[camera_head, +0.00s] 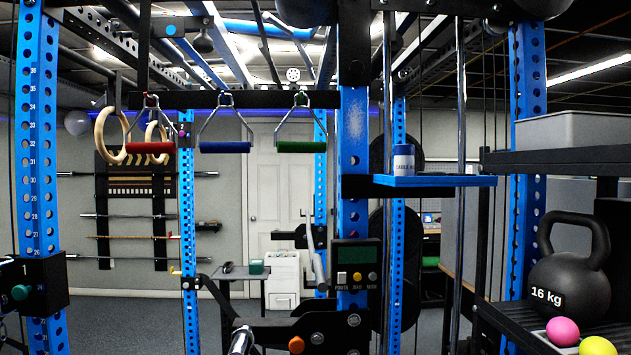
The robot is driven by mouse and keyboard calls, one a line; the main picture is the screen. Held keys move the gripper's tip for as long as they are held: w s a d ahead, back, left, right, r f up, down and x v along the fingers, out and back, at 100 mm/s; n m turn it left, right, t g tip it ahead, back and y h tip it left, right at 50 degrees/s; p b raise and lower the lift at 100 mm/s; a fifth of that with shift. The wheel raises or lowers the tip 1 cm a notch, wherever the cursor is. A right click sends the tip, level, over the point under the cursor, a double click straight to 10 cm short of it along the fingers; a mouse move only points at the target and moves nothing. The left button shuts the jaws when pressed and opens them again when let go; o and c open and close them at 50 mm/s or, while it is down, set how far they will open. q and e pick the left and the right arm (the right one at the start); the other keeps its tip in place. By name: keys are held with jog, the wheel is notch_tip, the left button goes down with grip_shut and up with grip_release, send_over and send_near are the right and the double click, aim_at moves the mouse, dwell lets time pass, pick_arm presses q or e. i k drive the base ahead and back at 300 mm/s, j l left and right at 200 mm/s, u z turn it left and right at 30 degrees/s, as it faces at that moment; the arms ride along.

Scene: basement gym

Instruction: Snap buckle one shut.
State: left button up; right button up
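I cannot make out a buckle for certain in the head view. Whether this block belongs to buckle one I cannot tell. Neither of my grippers shows in the view.
Red (150,147), blue (225,147) and green (314,147) handles hang from a black bar. A blue shelf (435,181) holds a small bottle (403,160). At right, a 16 kg kettlebell (570,275) and a pink ball (562,331) rest on a black rack.

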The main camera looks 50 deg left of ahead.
aim_at(101, 100)
jog(key=k+j, duration=0.3)
jog(key=j, duration=0.25)
jog(key=k+j+u, duration=0.15)
jog(key=j, duration=0.4)
jog(key=k+j, duration=0.4)
jog(key=j, duration=0.15)
jog(key=k+j+u, duration=0.1)
jog(key=k+j, duration=0.15)
jog(key=j, duration=0.3)
jog(key=k+j+u, duration=0.1)
jog(key=j, duration=0.5)
jog(key=k+j, duration=0.35)
jog(key=j, duration=0.25)
jog(key=k+j+u, duration=0.1)
jog(key=j, duration=0.5)
jog(key=k+j+u, duration=0.1)
jog(key=k+j, duration=0.2)
jog(key=j, duration=0.35)
jog(key=k+j, duration=0.1)
jog(key=j, duration=0.95)
jog(key=k+j+u, duration=0.1)
jog(key=j, duration=0.45)
